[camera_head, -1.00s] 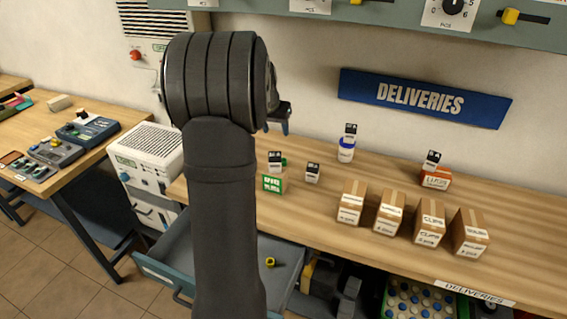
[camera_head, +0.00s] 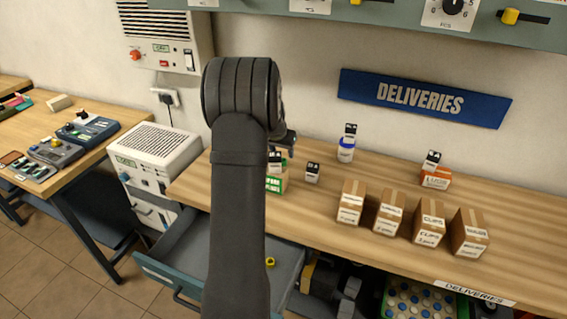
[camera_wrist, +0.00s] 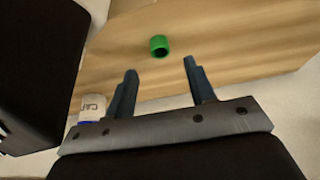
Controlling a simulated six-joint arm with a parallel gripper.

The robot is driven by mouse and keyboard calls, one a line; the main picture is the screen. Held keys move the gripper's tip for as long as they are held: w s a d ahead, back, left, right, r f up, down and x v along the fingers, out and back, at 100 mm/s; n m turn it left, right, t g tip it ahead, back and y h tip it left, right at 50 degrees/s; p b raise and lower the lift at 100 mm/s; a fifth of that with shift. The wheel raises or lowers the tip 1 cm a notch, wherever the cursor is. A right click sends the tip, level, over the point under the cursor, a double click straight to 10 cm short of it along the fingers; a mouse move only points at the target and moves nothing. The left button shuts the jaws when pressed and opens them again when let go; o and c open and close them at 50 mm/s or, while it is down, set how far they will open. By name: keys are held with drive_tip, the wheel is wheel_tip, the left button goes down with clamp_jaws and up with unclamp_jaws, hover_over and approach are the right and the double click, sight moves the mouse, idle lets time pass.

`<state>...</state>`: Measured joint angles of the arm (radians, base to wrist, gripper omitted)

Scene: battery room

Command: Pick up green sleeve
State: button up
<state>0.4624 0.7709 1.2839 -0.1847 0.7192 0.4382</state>
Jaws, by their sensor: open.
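The green sleeve (camera_wrist: 159,46) is a short open ring on the wooden bench top in the wrist view. It lies beyond my fingertips, roughly in line with the gap between them. My gripper (camera_wrist: 160,69) is open and empty, its two dark blue fingers apart. In the head view, my gripper (camera_head: 284,143) is above the back left part of the bench, partly behind my arm.
A white and blue jar (camera_head: 346,150) is farther right, near the wall. Several cardboard boxes (camera_head: 389,213) line the bench front. An open drawer (camera_head: 194,248) is below.

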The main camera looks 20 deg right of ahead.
sight(283, 165)
drive_tip(key=x, duration=0.4)
drive_tip(key=shift+f, duration=0.4)
drive_tip(key=shift+a, duration=0.1)
drive_tip(key=shift+c, duration=0.4)
drive_tip(key=c, duration=1)
